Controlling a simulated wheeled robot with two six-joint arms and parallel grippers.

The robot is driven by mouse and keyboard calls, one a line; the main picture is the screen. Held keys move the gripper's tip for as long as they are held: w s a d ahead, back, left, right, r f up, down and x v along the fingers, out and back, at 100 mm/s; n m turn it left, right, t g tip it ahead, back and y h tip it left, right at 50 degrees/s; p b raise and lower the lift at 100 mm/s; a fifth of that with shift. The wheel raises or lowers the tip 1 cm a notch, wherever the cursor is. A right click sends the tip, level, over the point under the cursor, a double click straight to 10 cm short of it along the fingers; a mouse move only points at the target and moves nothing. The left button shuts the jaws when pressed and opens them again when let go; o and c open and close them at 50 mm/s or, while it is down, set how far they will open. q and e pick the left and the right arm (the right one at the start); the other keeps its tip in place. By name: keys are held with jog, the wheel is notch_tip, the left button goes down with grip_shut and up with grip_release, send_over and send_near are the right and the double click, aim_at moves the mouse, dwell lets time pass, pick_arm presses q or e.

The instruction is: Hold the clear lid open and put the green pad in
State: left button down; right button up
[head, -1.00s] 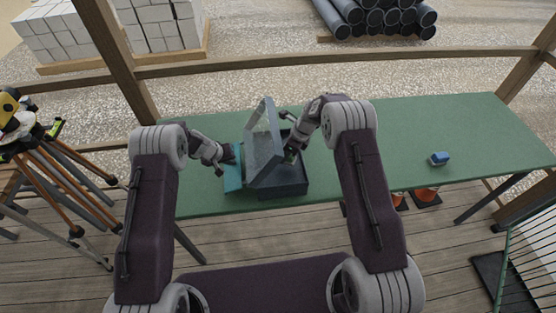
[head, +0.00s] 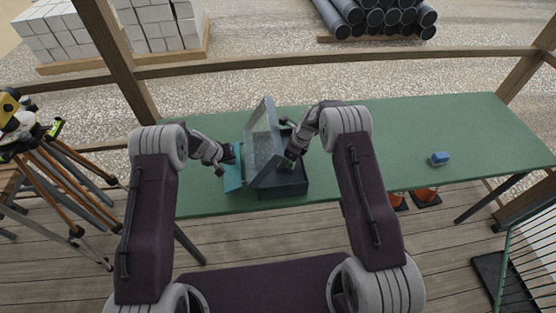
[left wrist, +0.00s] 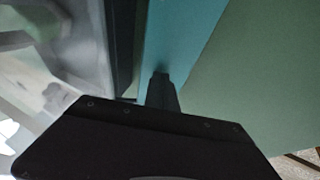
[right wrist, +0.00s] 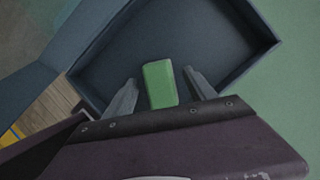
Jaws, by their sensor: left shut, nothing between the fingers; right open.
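The dark box (head: 284,187) stands on the green table with its clear lid (head: 264,135) tilted up. My left gripper (head: 222,166) is shut and empty on the left side of the raised lid. In the left wrist view its closed fingertips (left wrist: 161,84) are over a teal surface, with the lid to the left; contact is unclear. My right gripper (head: 290,159) reaches over the box. In the right wrist view its open fingers (right wrist: 161,94) stand either side of the green pad (right wrist: 159,84), with gaps. The pad shows against the box's inside; whether it rests on the floor is unclear.
A teal mat (head: 233,177) lies left of the box. A small blue block (head: 439,158) lies on the table (head: 400,130) far to the right. The table between box and block is clear. A tripod instrument (head: 40,150) stands at the left.

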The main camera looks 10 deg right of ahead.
jog(key=shift+w+v, duration=0.3)
jog(key=shift+v, duration=1.4)
jog(key=shift+w+v, duration=0.3)
jog(key=shift+v, duration=1.45)
jog(key=shift+w+v, duration=0.3)
jog(key=shift+v, duration=1.4)
jog(key=s+d, duration=1)
jog(key=s, duration=0.4)
jog(key=shift+r, duration=0.15)
pick_arm(q)
jog(key=shift+r, duration=0.1)
notch_tip(320, 180, up, 13)
jog(key=p, duration=0.8)
pick_arm(e)
notch_tip(320, 180, up, 8)
jog(key=shift+r, duration=0.1)
